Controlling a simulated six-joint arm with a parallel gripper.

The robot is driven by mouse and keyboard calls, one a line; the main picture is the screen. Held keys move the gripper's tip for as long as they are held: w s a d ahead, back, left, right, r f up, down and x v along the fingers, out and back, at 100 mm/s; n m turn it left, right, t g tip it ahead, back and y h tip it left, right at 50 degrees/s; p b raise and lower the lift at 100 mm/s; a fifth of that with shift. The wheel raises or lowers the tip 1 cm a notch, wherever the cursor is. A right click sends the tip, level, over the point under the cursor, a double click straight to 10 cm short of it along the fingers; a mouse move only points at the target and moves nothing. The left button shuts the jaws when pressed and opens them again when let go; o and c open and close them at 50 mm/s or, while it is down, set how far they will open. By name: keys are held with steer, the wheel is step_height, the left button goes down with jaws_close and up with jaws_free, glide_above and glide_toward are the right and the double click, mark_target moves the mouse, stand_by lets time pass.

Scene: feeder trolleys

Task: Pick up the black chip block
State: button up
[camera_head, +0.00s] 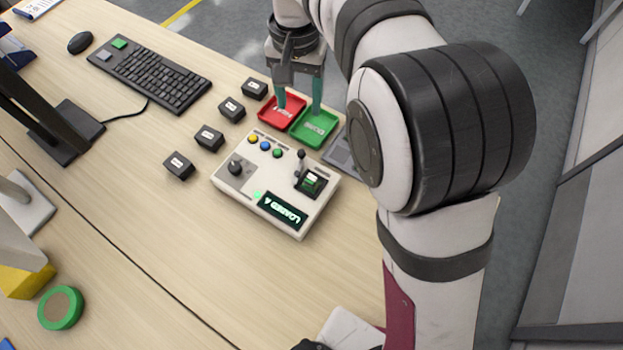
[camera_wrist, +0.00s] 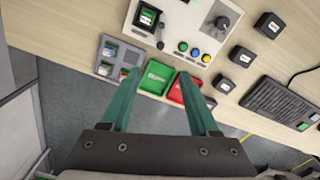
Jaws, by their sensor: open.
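Several small black blocks with white labels stand in a slanted row on the table. In the head view the nearest to my gripper is a black block (camera_head: 254,91), and the farthest is another (camera_head: 178,166). A chip with a green face (camera_head: 312,181) sits in the tester's black socket. I cannot tell which one is the black chip block. My gripper (camera_head: 299,101) is open and empty, pointing down over the red and green trays; its fingers also show in the wrist view (camera_wrist: 160,75).
A red tray (camera_head: 270,119) and a green tray (camera_head: 304,139) adjoin beside the white tester (camera_head: 238,197), whose display reads LOADED. A grey chip tray (camera_wrist: 126,56) lies beside the green one. A keyboard (camera_head: 170,88) lies at the upper left.

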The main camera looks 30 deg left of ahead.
steer(key=n, duration=1.4)
glide_above(311, 179)
steer(key=f, duration=0.1)
step_height(311, 179, down, 16)
steer(key=shift+f, duration=0.1)
jaws_close()
